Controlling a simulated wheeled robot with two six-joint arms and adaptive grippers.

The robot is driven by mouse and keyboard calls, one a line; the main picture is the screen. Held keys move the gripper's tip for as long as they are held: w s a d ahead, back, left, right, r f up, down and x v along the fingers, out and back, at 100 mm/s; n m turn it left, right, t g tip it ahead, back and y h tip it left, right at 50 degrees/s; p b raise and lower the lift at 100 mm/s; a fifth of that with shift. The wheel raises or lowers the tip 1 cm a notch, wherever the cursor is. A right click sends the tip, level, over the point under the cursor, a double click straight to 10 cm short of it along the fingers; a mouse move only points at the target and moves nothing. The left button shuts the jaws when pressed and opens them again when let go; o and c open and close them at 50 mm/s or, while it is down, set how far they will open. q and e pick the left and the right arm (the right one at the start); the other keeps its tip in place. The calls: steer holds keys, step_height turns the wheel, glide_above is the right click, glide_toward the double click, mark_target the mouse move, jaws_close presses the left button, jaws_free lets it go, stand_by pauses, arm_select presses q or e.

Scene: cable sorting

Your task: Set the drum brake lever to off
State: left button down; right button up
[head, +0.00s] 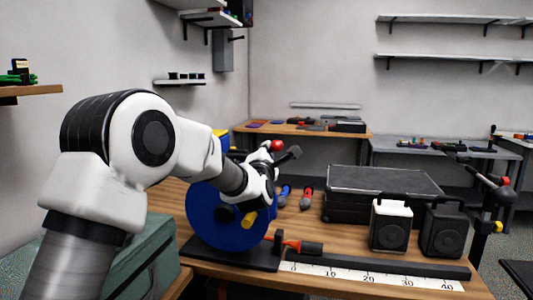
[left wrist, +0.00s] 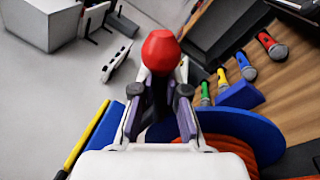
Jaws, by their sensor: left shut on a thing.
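The blue cable drum (head: 222,222) stands upright on a black base at the near left of the wooden table. In the left wrist view its blue flange (left wrist: 262,132) and orange cable (left wrist: 235,150) show. The brake lever ends in a red knob (head: 277,146), which also shows large in the left wrist view (left wrist: 161,52). My left gripper (head: 268,155) is at the top of the drum. Its fingers (left wrist: 161,98) are shut on the lever, just below the knob. The lever's shaft is mostly hidden between the fingers. My right gripper is not in view.
A white ruler strip (head: 370,276) and an orange-and-black tool (head: 297,245) lie at the table's front. A black case (head: 380,182) and two speaker-like boxes (head: 390,225) stand to the right. A teal box (head: 150,255) is at left.

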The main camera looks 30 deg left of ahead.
arm_select(q)
steer(key=shift+r, duration=0.15)
steer(key=c, duration=1.2)
jaws_free()
steer(key=shift+w+a, duration=0.1)
steer(key=shift+w, duration=0.05)
steer(key=shift+d, duration=0.2)
steer(key=v, duration=1.2)
